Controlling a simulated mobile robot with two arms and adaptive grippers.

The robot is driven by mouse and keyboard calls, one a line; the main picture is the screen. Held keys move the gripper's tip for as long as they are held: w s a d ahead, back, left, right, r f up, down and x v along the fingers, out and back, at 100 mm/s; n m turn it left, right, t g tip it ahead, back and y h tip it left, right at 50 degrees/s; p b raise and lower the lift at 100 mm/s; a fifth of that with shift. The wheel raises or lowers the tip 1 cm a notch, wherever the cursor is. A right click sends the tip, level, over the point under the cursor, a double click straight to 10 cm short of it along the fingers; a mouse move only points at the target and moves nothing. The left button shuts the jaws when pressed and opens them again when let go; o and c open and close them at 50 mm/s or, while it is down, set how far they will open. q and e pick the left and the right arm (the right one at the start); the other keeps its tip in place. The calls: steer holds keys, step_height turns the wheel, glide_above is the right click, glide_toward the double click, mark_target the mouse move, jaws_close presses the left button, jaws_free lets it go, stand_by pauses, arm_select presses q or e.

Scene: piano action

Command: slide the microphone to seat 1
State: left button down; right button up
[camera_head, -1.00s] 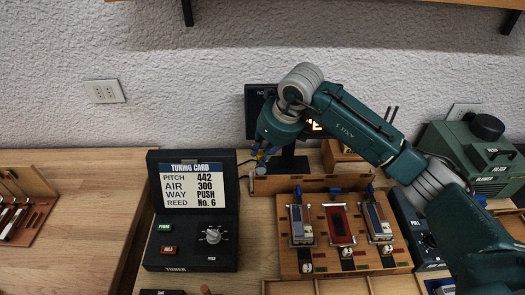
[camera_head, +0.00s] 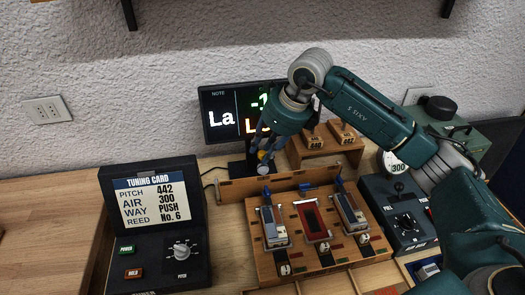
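The microphone (camera_head: 263,169) is a small grey round piece at the wooden rail (camera_head: 235,188) behind the reed block (camera_head: 296,264). My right gripper (camera_head: 265,156) reaches down from above with its blue and yellow fingertips close together at the microphone's top. The fingers appear shut on it, though they are small and partly dark. The microphone stands near the left reed unit (camera_head: 274,235), the first of three on the block. A red unit (camera_head: 313,220) is in the middle, and a grey-blue unit (camera_head: 350,214) is at the right. My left gripper is out of view.
The tuner box (camera_head: 135,255) with its tuning card stands left of the block. A note display (camera_head: 215,100) reading "La" is behind the rail, partly hidden by my arm. A wooden stand (camera_head: 325,150) with weights and a control box (camera_head: 398,215) with a lever are at right.

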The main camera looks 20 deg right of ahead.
steer(key=shift+o, duration=0.5)
steer(key=v, duration=1.2)
steer(key=shift+a, duration=0.1)
